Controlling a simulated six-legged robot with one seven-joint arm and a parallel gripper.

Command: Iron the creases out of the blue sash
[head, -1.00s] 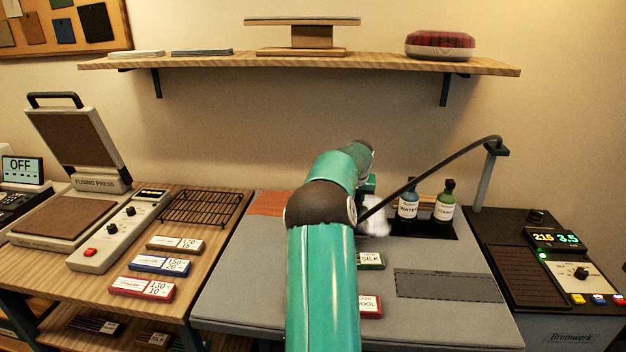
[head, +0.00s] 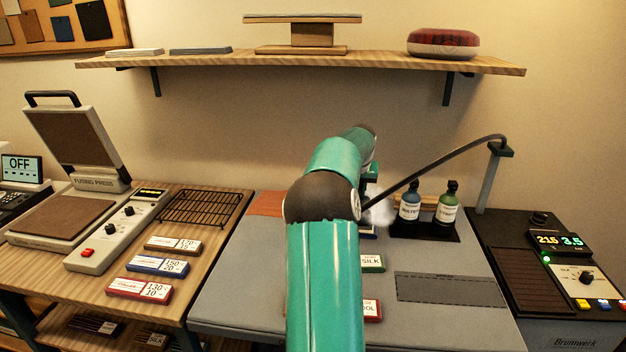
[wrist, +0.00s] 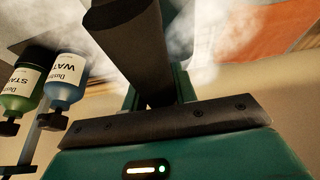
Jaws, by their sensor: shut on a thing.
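My gripper (wrist: 158,92) is shut on a dark bar-like handle (wrist: 125,40), seen close up in the wrist view. This appears to be the iron's handle; a black cable runs down to it in the head view. The rest of the iron is hidden behind my arm. White steam (head: 379,211) rises beside it over the grey pressing board (head: 245,290). I cannot make out the blue sash. A thin blue sliver (head: 369,237) shows just right of my arm, and I cannot tell what it is.
Green and red label blocks (head: 373,263) lie on the board. The steam station (head: 570,300) is at right, the fusing press (head: 75,200) at left. A shelf (head: 300,64) hangs above.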

